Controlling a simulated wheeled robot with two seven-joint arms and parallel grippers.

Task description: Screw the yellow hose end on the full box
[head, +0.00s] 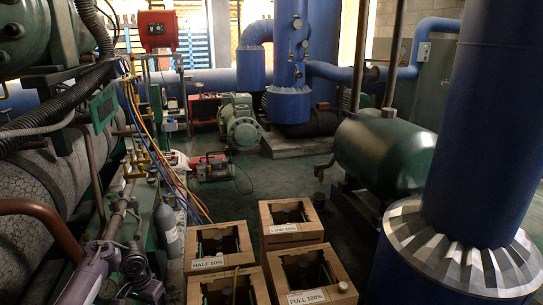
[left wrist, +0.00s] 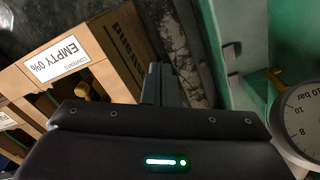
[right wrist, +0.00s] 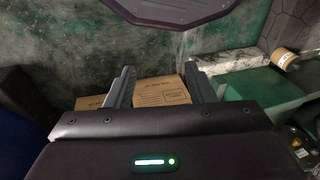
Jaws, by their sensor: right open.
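The full box (head: 344,291), labelled FULL 100%, is a cardboard box with an open top at the front right of the box group. A dark cylinder top shows inside it. The yellow hose (head: 235,284) runs down into the front-left box. In the left wrist view that box (left wrist: 120,55) reads EMPTY 0%, and a yellow hose end (left wrist: 83,90) shows at its opening. My left gripper (head: 150,290) is left of the boxes; its fingers (left wrist: 161,83) look together, with nothing visible between them. My right gripper (right wrist: 158,88) is open and empty, outside the head view.
Boxes labelled HALF 50% (head: 218,236) and LOW 10% (head: 290,211) stand behind. A pressure gauge (left wrist: 300,115) is close to my left gripper. A large blue pipe (head: 495,130) stands at right.

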